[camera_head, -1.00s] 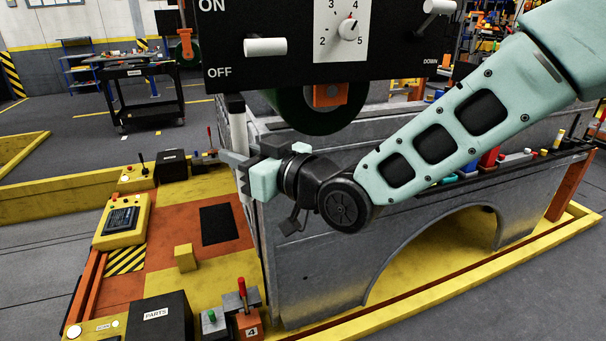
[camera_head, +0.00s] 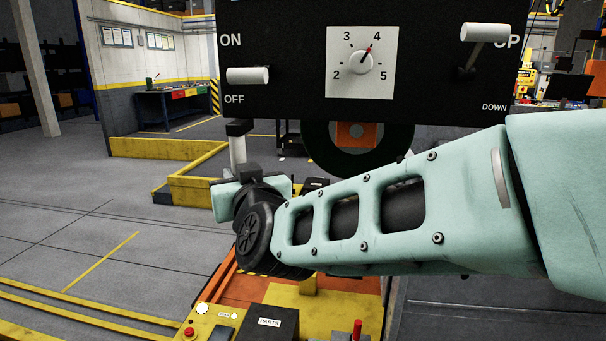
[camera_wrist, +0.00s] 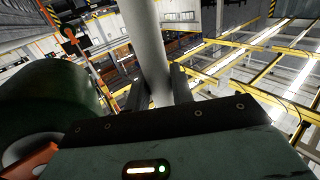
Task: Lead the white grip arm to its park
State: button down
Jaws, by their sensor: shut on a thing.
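The white grip arm is an upright white post (camera_head: 238,150) with a black top, below the left end of the black control panel (camera_head: 290,60). In the wrist view the white post (camera_wrist: 148,40) rises between my two dark fingers. My gripper (camera_wrist: 160,92) is shut around it. In the head view my gripper (camera_head: 240,180) is at the post's lower part, and my wrist and forearm hide the fingertips. A dark green wheel (camera_head: 318,150) with an orange hub hangs under the panel. It also fills the left of the wrist view (camera_wrist: 45,105).
The panel has an ON/OFF handle (camera_head: 247,75), a dial (camera_head: 361,62) pointing near 4, and an UP/DOWN handle (camera_head: 485,32). Below stands a base with a black PARTS box (camera_head: 268,325). A yellow barrier (camera_head: 190,175) stands behind. Grey floor at left is open.

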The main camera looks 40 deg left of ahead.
jog(key=shift+s+a, duration=0.3)
jog(key=shift+s, duration=0.15)
jog(key=c, duration=1.3)
grip_release()
jog(key=shift+s+a, duration=0.1)
jog(key=shift+o, duration=0.2)
jog(key=shift+d, duration=0.4)
jog(key=b+v, duration=0.3)
jog(key=v, duration=1.3)
jog(key=shift+d, duration=0.3)
